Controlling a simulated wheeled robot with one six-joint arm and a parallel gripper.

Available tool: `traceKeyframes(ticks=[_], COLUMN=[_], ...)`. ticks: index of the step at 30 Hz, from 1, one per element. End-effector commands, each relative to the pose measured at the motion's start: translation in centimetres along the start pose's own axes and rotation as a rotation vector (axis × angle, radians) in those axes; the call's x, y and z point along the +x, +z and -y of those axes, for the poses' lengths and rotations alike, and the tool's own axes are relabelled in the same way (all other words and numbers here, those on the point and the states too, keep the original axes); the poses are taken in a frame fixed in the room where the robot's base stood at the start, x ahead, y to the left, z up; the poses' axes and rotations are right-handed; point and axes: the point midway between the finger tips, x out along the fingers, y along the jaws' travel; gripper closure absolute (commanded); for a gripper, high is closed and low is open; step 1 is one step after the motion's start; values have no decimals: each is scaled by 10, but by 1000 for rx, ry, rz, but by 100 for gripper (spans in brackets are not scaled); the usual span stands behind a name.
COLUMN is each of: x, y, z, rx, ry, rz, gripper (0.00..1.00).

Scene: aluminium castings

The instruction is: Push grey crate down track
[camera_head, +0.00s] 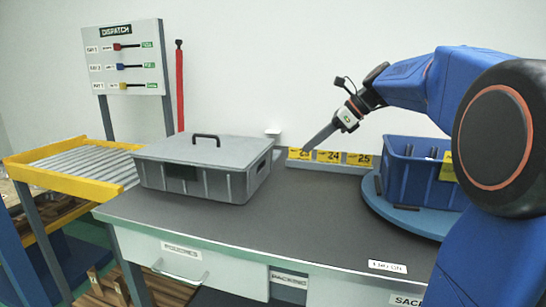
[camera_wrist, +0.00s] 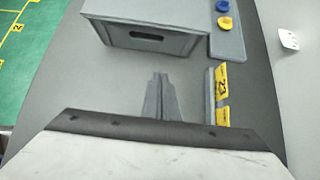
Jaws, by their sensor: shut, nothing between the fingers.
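The grey crate (camera_head: 237,186) stands on the dark bench top, closed by a grey lid with a black handle. Its left end is close to the track (camera_head: 75,163), a roller conveyor with yellow rails at the left. My gripper (camera_head: 309,149) is shut and empty, pointing down and left, to the right of the crate. In the wrist view the shut fingers (camera_wrist: 160,76) point at the crate's end wall (camera_wrist: 120,36), which has a dark hand slot. A gap of bench shows between fingertips and wall. The track is not seen in the wrist view.
A rail with yellow number labels (camera_head: 328,157) runs along the back of the bench; it also shows in the wrist view (camera_wrist: 222,80). A blue bin (camera_head: 409,172) stands on a blue round plate at right. A dispatch board (camera_head: 125,57) stands behind the track. The bench front is clear.

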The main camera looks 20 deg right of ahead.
Motion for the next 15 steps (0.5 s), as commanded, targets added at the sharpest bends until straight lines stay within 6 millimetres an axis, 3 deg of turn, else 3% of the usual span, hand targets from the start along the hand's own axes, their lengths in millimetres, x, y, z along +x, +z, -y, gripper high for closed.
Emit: traceKeyframes(ticks=[7,15], x=[17,63], y=[0,0], z=[0,-1], rx=[-1,-1], ry=[2,4], rz=[0,0], gripper=[100,100])
